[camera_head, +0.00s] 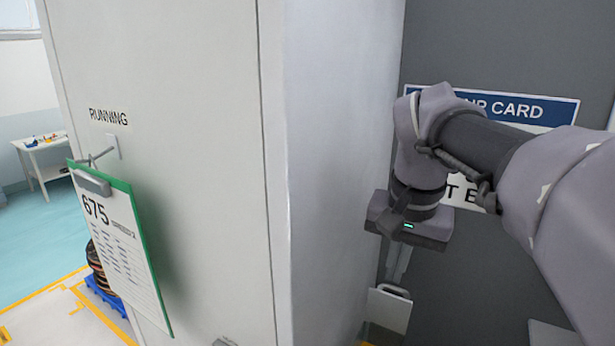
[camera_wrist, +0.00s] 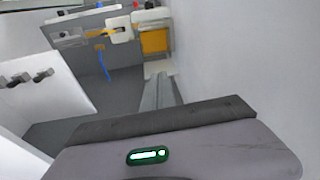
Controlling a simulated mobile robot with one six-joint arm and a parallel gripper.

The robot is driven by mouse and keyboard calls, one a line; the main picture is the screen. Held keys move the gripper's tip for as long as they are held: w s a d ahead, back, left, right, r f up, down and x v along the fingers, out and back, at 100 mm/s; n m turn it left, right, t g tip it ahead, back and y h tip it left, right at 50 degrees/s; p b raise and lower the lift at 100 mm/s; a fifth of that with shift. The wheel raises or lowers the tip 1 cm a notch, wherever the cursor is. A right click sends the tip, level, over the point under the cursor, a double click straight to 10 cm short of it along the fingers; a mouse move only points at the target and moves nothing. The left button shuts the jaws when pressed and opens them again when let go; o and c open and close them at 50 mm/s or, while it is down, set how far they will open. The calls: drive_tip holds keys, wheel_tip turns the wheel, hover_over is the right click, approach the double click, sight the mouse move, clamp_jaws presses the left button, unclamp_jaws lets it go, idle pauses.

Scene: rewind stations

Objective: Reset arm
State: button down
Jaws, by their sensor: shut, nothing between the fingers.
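My grey arm comes in from the right in the head view and bends down in front of a dark grey panel. My gripper (camera_head: 396,268) points downward beside the side face of a white cabinet (camera_head: 335,150). A small green light glows on its housing. In the wrist view the gripper's narrow fingers (camera_wrist: 160,80) lie together with nothing between them. They appear clear of the pale wall to their right.
A clipboard (camera_head: 120,250) marked 675 hangs on the cabinet front under a RUNNING label (camera_head: 108,117). A blue-headed sign (camera_head: 540,108) is partly behind my arm. A white side table (camera_head: 42,155) stands far left. The wrist view shows a white panel with dark pegs (camera_wrist: 25,78).

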drive_tip(key=s+a+f+t+b, duration=0.1)
drive_tip(key=s+a+f+b, duration=0.1)
drive_tip(key=s+f+b, duration=0.4)
drive_tip(key=s+a+f+n+t+y+b, duration=0.1)
drive_tip(key=s+f+b, duration=0.4)
drive_tip(key=f, duration=1.2)
drive_tip(key=s+a+f+t+y+b, duration=0.1)
drive_tip(key=s+a+f+b, duration=0.2)
drive_tip(key=s+f+b, duration=0.3)
wheel_tip(320, 180, down, 5)
drive_tip(key=b, duration=0.3)
drive_tip(key=shift+s+a+f+t, duration=0.2)
drive_tip(key=shift+s+a+t, duration=0.1)
drive_tip(key=shift+a, duration=0.1)
